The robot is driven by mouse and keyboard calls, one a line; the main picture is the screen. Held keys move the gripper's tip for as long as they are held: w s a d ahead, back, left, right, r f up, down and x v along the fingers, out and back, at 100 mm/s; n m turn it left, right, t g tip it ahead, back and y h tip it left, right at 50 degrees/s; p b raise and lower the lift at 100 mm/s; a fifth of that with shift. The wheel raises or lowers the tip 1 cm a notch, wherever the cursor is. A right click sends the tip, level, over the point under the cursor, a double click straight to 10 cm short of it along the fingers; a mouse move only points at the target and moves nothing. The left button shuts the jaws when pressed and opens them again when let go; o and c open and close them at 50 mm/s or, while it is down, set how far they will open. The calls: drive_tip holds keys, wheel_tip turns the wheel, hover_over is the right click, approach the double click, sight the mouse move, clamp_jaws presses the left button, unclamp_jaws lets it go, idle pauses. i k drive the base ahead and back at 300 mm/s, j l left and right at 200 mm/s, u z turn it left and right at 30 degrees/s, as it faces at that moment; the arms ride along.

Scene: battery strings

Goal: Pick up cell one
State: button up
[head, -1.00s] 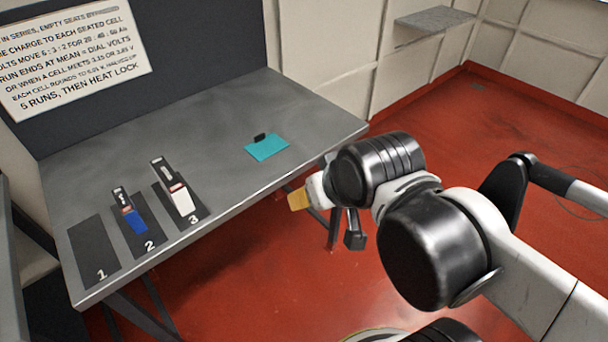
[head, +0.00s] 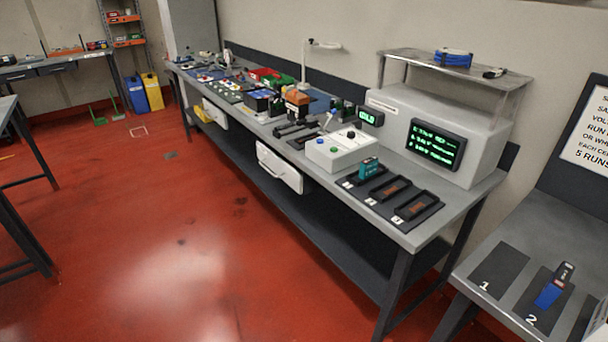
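A small teal block (head: 368,168), which looks like a cell, sits in the leftmost of three dark seats on the long bench. The middle seat (head: 391,189) and the right seat (head: 417,206) hold no cell. On the grey table at the right, the pad marked 1 (head: 498,270) is bare. No number can be read on either cell, so I cannot tell which is cell one.
A white box with knobs (head: 342,150) stands left of the seats. A grey console with a green-lit screen (head: 436,145) stands behind them. Other gear crowds the bench's far end. The red floor (head: 190,240) in front is clear.

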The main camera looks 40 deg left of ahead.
sight(369, 166)
drive_tip(key=u, duration=1.3)
drive_tip(key=i+j+z, duration=0.2)
drive_tip(key=i, duration=0.25)
drive_tip(key=i+j+z, duration=0.25)
drive_tip(key=i+j, duration=0.15)
drive_tip(key=i+j+z, duration=0.2)
drive_tip(key=i+j, duration=0.15)
drive_tip(key=j, duration=0.15)
drive_tip(key=i+j+z, duration=0.2)
drive_tip(key=i+j, duration=0.15)
drive_tip(key=j, duration=0.15)
drive_tip(key=i+j+z, duration=0.2)
drive_tip(key=j, duration=0.35)
drive_tip(key=i, duration=0.1)
